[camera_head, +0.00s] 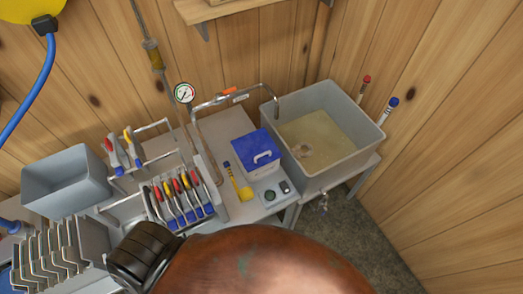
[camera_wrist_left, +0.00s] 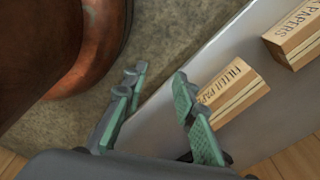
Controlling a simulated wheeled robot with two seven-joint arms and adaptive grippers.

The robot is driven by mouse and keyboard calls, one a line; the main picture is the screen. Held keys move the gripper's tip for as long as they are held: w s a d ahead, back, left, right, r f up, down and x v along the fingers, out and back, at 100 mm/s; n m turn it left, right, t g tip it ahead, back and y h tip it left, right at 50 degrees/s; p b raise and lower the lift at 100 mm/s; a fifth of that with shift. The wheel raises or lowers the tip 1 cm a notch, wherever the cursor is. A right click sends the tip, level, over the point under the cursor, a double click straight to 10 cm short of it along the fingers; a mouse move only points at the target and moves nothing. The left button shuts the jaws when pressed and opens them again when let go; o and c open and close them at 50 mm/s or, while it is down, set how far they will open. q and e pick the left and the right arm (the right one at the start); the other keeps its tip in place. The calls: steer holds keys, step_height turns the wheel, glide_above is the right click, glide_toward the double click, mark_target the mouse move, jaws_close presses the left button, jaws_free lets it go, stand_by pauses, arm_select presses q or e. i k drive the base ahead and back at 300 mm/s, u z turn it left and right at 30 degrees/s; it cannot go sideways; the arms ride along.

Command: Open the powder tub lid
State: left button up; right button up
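The powder tub (camera_head: 262,172) looks like the box with a blue lid (camera_head: 250,143) on the grey bench, left of the large grey basin. The lid sits on the tub and looks shut, with a pale handle (camera_head: 262,156) on top. My left gripper (camera_wrist_left: 158,80) shows in the left wrist view, its two green-padded fingers apart with nothing between them. It is over the floor and a pale surface edge, and no tub shows there. Neither gripper shows in the head view.
A large copper vessel (camera_head: 265,262) fills the near foreground; a copper surface also shows in the wrist view (camera_wrist_left: 75,50). Wooden filter paper boxes (camera_wrist_left: 235,92) lie beside the left gripper. A yellow scoop (camera_head: 244,193), tool rack (camera_head: 180,199), bent pipe (camera_head: 235,97) and basin (camera_head: 345,160) surround the tub.

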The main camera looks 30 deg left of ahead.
mark_target(256, 149)
steer(key=k, duration=0.35)
steer(key=u, duration=1.15)
steer(key=i, duration=0.6)
steer(key=u, duration=0.05)
